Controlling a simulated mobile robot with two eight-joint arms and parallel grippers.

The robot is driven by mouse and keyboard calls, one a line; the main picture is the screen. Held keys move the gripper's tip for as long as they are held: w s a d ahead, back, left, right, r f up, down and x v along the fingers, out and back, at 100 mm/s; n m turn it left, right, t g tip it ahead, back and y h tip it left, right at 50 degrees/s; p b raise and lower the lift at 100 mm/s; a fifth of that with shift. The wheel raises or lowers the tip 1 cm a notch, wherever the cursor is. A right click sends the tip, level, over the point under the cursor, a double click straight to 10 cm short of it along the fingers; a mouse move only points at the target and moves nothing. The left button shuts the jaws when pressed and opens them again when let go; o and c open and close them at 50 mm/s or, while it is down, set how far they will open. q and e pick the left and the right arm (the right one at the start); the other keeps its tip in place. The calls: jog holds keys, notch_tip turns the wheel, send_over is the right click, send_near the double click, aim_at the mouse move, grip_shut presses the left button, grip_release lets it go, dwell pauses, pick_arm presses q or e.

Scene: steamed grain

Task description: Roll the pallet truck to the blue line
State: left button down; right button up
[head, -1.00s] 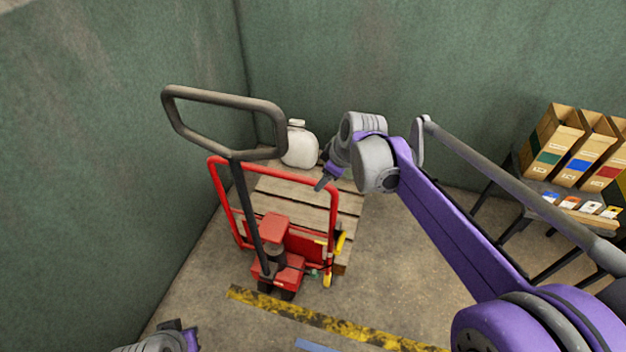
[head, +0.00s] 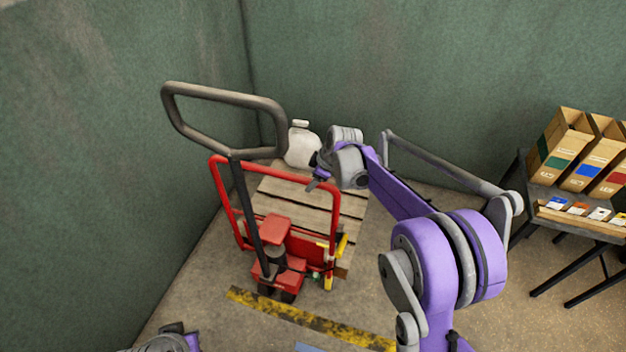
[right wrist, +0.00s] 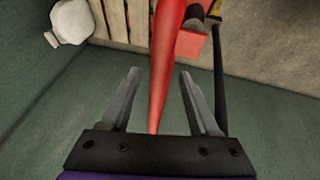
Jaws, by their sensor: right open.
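The red pallet truck (head: 273,243) stands in the corner, with its dark loop handle (head: 232,97) raised and its red tube frame (head: 218,205) upright in front of a wooden pallet (head: 300,198). My right gripper (head: 312,183) is open at the top right of the red frame. In the right wrist view a red bar (right wrist: 164,70) runs between the two open fingers (right wrist: 160,75); I cannot tell whether they touch it. Part of a blue line (head: 308,348) shows on the floor at the bottom edge. My left gripper (head: 190,338) barely shows at the bottom left, its fingers unclear.
A white jug (head: 301,148) stands behind the frame; it also shows in the right wrist view (right wrist: 70,22). A worn yellow-black stripe (head: 310,318) crosses the floor before the truck. Green walls close in left and behind. A dark table (head: 540,193) with cardboard bins (head: 562,150) stands at right.

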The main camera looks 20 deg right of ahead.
jog(key=shift+w+f, duration=0.15)
jog(key=shift+f, duration=0.25)
grip_shut()
dwell(1.2)
